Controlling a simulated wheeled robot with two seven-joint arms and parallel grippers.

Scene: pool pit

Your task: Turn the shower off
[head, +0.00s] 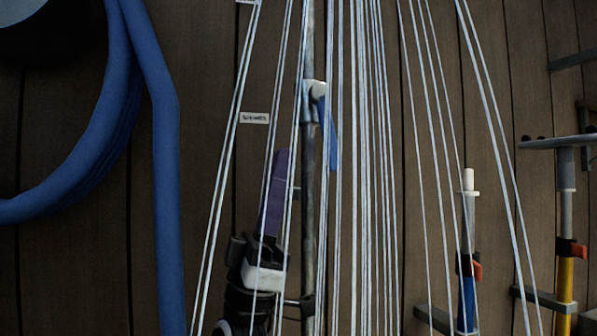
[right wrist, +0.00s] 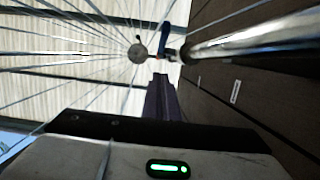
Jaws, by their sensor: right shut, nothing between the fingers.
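A grey vertical shower pipe (head: 308,190) runs up the dark plank wall. On it sits a valve (head: 314,92) with a blue lever (head: 329,135) hanging down beside the pipe. Thin white water streams (head: 362,200) fall in front. In the right wrist view the streams fan out from a round shower head (right wrist: 137,53), with the blue lever (right wrist: 165,35) beside the pipe (right wrist: 255,35). My right gripper (head: 282,155) points up, left of the pipe and below the valve, apart from the lever. Its purple fingers (right wrist: 161,82) are shut and empty. My left gripper is out of view.
A white label (head: 254,118) is on the wall left of the pipe. A thick blue hose (head: 165,190) hangs at the left. Poles with blue (head: 467,300) and yellow (head: 565,290) sections stand in wall brackets at the right.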

